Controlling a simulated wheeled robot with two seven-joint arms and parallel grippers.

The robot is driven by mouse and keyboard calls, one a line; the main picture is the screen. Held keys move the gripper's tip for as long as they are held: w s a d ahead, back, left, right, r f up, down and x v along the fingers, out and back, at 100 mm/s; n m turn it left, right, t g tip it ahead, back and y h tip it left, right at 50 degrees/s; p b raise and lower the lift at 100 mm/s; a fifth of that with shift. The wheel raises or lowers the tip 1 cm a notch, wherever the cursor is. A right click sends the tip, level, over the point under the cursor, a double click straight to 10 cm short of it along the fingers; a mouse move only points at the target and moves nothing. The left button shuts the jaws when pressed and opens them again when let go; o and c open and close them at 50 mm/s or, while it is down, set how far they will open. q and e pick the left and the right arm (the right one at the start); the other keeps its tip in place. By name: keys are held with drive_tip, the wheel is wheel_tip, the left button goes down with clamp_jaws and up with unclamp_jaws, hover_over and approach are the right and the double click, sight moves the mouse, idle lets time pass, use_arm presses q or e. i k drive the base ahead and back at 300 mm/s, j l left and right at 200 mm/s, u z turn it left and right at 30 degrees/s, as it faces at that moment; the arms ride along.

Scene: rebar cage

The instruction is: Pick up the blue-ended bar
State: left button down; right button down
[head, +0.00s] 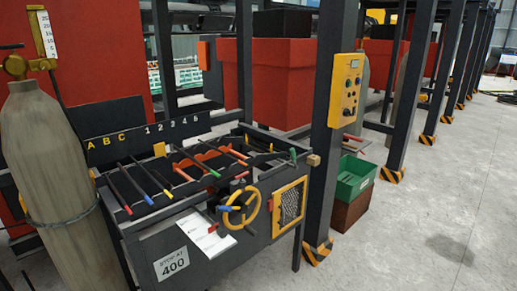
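Several dark bars with coloured ends lie side by side on a dark metal rack (110,192). A blue-ended bar (138,188) lies near the left of the row, its blue tip (149,200) pointing toward the front. Next to it is a red-ended bar (118,193), and a green-tipped bar (202,164) lies farther right. Another blue end (225,208) shows beside the yellow handwheel; I cannot tell what it belongs to. Neither of my grippers is in view.
A grey gas cylinder (50,170) stands at the left. A yellow handwheel (241,207) and a yellow-framed mesh panel (289,206) are on the rack's front. A dark post with a yellow control box (346,88) stands right of it. Grey floor (430,210) at the right is clear.

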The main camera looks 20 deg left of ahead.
sight(140, 190)
drive_tip(key=u, duration=0.9)
drive_tip(key=i+j+u, duration=0.1)
drive_tip(key=i+u, duration=0.75)
